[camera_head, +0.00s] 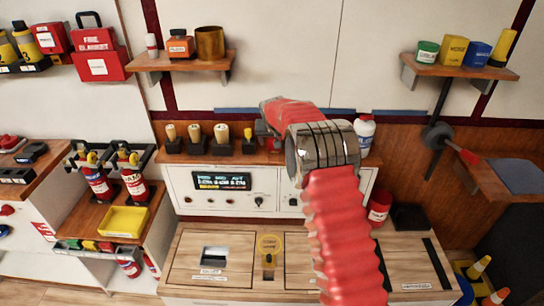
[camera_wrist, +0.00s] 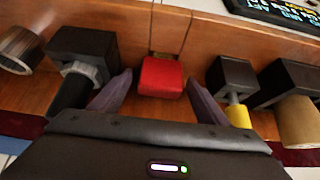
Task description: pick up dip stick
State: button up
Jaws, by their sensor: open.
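My gripper (camera_wrist: 160,88) is open, its two dark fingers apart. A red block (camera_wrist: 161,77) on the wooden shelf shows between the fingertips, with a gap on each side. No label names the dip stick, and I cannot tell whether this block is part of it. To the right in the wrist view a small yellow-ended piece (camera_wrist: 239,115) sits in a black holder (camera_wrist: 232,75). The same yellow piece stands in the head view (camera_head: 248,134), just left of my gripper (camera_head: 266,140). My arm hides the shelf to the right.
In the wrist view, a tan cylinder (camera_wrist: 299,121) is in a holder at right; a black-handled piece (camera_wrist: 70,93) and a metal cylinder (camera_wrist: 18,50) are at left. A display panel (camera_head: 221,181) is below the shelf. The wooden counter (camera_head: 190,250) has open room.

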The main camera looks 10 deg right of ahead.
jog(key=c, duration=1.6)
jog(key=shift+o, duration=0.2)
jog(key=shift+r, duration=0.1)
jog(key=shift+r, duration=13.85)
jog(key=shift+s, duration=0.1)
